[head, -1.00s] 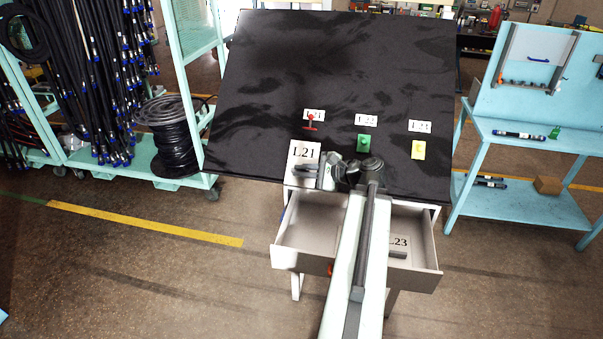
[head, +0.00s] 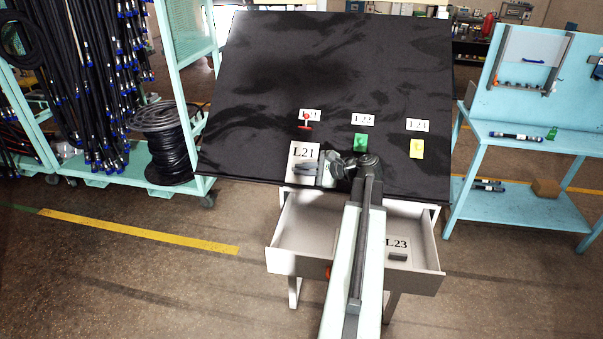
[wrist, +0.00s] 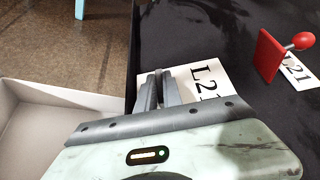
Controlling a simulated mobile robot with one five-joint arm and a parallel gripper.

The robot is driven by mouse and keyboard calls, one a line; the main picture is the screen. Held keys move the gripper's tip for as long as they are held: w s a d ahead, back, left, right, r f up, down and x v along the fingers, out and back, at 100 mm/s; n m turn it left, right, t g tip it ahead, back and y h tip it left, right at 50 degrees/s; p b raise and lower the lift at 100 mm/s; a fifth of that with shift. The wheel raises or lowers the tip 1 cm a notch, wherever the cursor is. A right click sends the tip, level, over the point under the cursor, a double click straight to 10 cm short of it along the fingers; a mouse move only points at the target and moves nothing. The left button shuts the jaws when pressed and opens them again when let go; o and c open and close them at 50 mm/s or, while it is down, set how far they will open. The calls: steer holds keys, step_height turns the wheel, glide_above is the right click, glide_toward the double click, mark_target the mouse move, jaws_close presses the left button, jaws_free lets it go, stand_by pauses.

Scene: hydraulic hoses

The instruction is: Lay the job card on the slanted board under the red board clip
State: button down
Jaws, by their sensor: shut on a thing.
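The white job card marked L21 (head: 301,152) is at the lower edge of the dark slanted board (head: 330,70), just below the red board clip (head: 305,122). My gripper (head: 305,167) is shut on the card's lower part. In the wrist view the card (wrist: 208,82) shows beyond my gripper's fingers (wrist: 156,90), and the red clip (wrist: 270,56) with its round knob stands to the right, apart from the card. I cannot tell whether the card touches the board. The fingers hide part of the card.
A green clip (head: 360,142) and a yellow clip (head: 416,148) sit to the right on the board, below labels L22 and L23. An open drawer (head: 290,262) under the board holds a card marked L23 (head: 397,243). A blue bench (head: 520,140) stands at right.

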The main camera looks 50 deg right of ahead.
steer(key=c, duration=1.4)
jaws_free()
steer(key=p+v, duration=0.2)
steer(key=v, duration=0.5)
steer(key=shift+p, duration=0.4)
steer(key=shift+s+d+r, duration=0.1)
steer(key=shift+s+d, duration=0.05)
steer(key=shift+s, duration=0.25)
steer(key=shift+w, duration=0.1)
